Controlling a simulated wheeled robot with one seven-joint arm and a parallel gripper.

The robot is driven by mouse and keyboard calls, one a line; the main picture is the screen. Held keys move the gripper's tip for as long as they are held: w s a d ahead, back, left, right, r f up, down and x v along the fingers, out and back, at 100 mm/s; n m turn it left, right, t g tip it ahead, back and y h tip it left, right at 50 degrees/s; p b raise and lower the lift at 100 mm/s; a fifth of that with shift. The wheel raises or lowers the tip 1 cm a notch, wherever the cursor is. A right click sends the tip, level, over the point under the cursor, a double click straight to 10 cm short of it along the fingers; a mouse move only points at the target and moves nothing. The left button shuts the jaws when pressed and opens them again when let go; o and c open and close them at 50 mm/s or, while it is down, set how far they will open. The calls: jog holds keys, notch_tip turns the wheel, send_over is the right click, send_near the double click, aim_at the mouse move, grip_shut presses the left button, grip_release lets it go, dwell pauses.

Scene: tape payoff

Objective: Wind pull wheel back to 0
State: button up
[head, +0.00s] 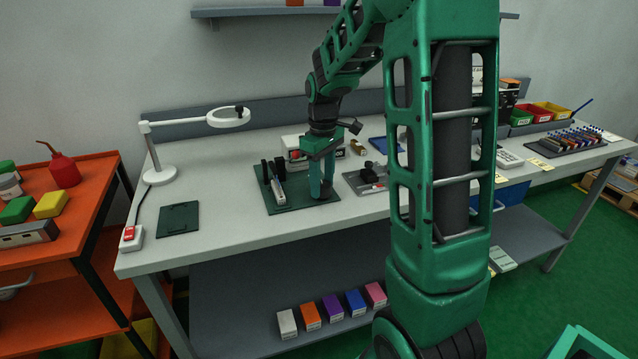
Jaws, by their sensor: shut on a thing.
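A dark green base plate (296,203) lies on the grey workbench (235,235), with a small black and light-grey device (277,187) on its left part. My gripper (321,192) points straight down over the right part of this plate. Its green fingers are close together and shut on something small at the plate. The fingers hide most of what they hold, so I cannot make out the pull wheel or any 0 mark on it.
A white box (291,144) with a red part stands close behind my gripper. A grey tray (356,180) with small black parts lies just right. A magnifier lamp (162,175) and flat green mat (179,217) are at left. My arm hides part of the bench.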

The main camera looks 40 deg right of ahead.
aim_at(322, 183)
jog(key=shift+w+n, duration=0.15)
jog(key=shift+n, duration=0.35)
jog(key=o, duration=1)
jog(key=shift+o, duration=0.2)
notch_tip(322, 183, up, 11)
jog(key=shift+f, duration=0.15)
jog(key=s+a+f+m, duration=0.1)
jog(key=s+f+m, duration=0.1)
jog(key=s, duration=0.7)
jog(key=s+a+f+m, duration=0.1)
jog(key=s+m, duration=0.4)
jog(key=s, duration=0.5)
jog(key=s+a+f+m, duration=0.1)
jog(key=s+f+m, duration=0.3)
jog(key=s, duration=0.6)
